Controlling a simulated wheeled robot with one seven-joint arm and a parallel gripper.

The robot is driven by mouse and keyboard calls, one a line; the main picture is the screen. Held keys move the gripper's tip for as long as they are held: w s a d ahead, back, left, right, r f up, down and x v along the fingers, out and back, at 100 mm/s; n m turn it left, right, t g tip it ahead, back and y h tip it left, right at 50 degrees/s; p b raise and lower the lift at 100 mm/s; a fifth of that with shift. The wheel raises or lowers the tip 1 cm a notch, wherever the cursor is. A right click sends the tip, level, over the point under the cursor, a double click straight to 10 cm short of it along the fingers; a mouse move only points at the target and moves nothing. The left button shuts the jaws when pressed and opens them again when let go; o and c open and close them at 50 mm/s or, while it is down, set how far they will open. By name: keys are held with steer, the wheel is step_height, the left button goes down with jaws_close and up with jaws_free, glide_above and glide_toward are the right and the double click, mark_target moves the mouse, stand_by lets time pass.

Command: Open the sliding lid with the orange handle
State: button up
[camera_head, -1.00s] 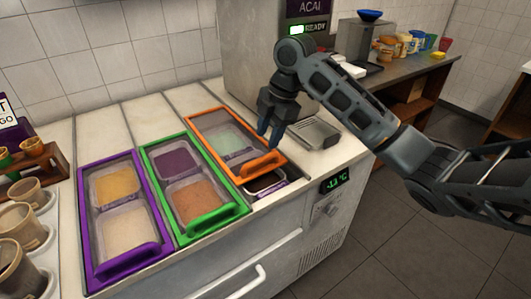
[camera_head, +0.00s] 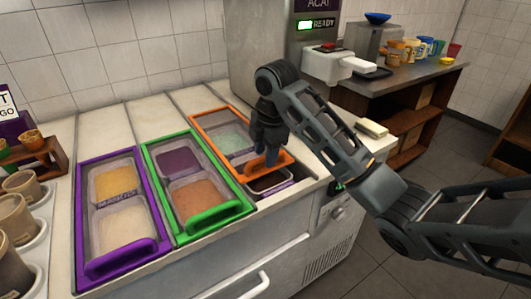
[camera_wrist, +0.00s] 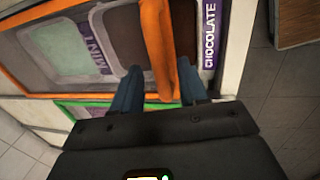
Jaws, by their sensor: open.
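The sliding lid with the orange frame (camera_head: 215,142) is the rightmost of three lids on the counter. It is partly slid back, with a gap in front showing part of a tub (camera_head: 272,181). My gripper (camera_head: 268,160) is at the orange handle (camera_head: 283,163) on the lid's front edge. In the wrist view the handle (camera_wrist: 158,40) runs between the two blue fingers of my gripper (camera_wrist: 160,92), which are apart. A mint tub (camera_wrist: 58,42) and a chocolate label (camera_wrist: 209,38) show there. My fingers hide part of the handle.
The green lid (camera_head: 237,207) is just left of the orange one, and the purple lid (camera_head: 83,225) is farther left. Cups (camera_head: 20,225) stand at the far left. A machine (camera_head: 255,50) stands behind the counter.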

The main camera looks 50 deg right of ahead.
steer(key=shift+c, duration=0.2)
jaws_close()
stand_by(0.5)
